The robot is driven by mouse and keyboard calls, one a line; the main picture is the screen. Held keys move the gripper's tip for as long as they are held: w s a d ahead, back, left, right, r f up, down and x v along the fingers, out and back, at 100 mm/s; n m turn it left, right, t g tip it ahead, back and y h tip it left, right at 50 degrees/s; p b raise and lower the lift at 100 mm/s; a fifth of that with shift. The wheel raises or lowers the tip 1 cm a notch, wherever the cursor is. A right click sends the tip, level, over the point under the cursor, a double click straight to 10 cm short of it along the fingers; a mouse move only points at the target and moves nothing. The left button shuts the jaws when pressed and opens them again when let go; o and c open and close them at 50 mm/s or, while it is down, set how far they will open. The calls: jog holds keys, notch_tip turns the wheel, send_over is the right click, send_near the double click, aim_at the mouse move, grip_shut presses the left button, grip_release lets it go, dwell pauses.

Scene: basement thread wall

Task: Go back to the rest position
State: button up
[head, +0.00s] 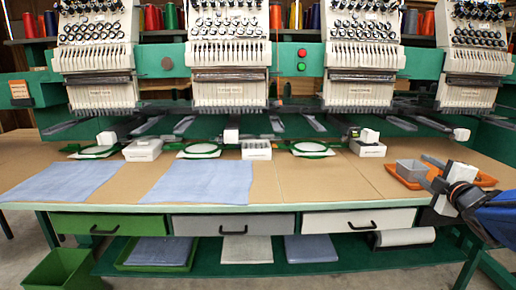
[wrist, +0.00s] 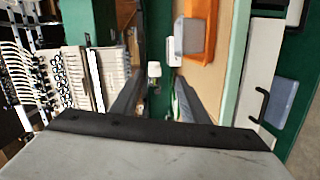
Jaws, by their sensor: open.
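My gripper (head: 428,171) is at the right end of the long work table (head: 325,180) in the head view, in front of the orange tray (head: 487,181). Its two dark fingers are apart, with nothing seen between them. In the wrist view my gripper (wrist: 157,88) shows its spread fingers pointing away along the table and machine. The blue sleeve of my arm reaches in from the right edge of the head view.
A grey bin (head: 411,170) is close to my fingers. Embroidery heads (head: 229,50) hang above the table's back. Blue cloths (head: 203,182) lie at left. Drawers (head: 358,221) line the front, above a green shelf (head: 340,262). A green crate (head: 62,270) stands at lower left.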

jog(key=s+a+f+m+g+y, duration=0.1)
jog(key=s+a+f+m+g, duration=0.5)
jog(key=s+a, duration=0.4)
jog(key=s+a+f+m+g, duration=0.6)
jog(key=s+a+f+m, duration=0.3)
jog(key=s, duration=0.7)
notch_tip(320, 180, down, 2)
jog(key=shift+s+a+f+y, duration=0.1)
jog(key=shift+s+a+y, duration=0.2)
jog(key=shift+a+y, duration=0.1)
jog(key=shift+c, duration=1)
jog(key=shift+d, duration=0.1)
jog(key=shift+c, duration=0.2)
